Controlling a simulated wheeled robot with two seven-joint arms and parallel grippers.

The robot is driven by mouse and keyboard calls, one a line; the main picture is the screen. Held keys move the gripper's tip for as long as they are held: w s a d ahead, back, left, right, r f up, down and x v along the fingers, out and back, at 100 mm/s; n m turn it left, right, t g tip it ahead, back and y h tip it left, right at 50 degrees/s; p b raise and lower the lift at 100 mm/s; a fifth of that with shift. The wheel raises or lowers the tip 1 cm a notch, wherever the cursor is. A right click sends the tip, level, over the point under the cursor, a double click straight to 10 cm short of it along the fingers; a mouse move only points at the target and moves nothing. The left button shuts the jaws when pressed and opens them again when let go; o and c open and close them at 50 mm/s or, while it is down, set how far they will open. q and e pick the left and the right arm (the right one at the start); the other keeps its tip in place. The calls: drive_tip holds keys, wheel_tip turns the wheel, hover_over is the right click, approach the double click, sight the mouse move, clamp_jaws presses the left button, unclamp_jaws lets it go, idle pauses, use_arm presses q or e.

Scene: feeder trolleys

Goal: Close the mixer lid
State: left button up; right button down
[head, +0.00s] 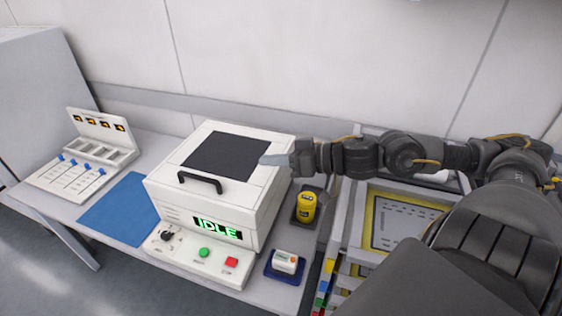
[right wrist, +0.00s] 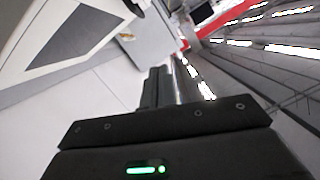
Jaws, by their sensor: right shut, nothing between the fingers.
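The mixer (head: 163,205) is a white box on the table in the head view, with a display reading IDLE. Its lid (head: 265,143) has a dark window and a black handle (head: 200,182) at the front. The lid looks down on the body, lying flat. The right wrist view shows the shut fingers (right wrist: 165,85) and a white panel with a grey patch at upper left. My left gripper is not in view.
A blue mat (head: 120,210) and a white rack (head: 95,150) lie left of the mixer. A yellow can (head: 306,206) and a small white device (head: 285,262) on a blue base stand right of it. A yellow-edged trolley (head: 366,215) is further right, under my right arm.

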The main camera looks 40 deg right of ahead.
drive_tip(key=shift+p+v, duration=0.65)
drive_tip(key=shift+v, duration=0.35)
drive_tip(key=shift+r, duration=0.1)
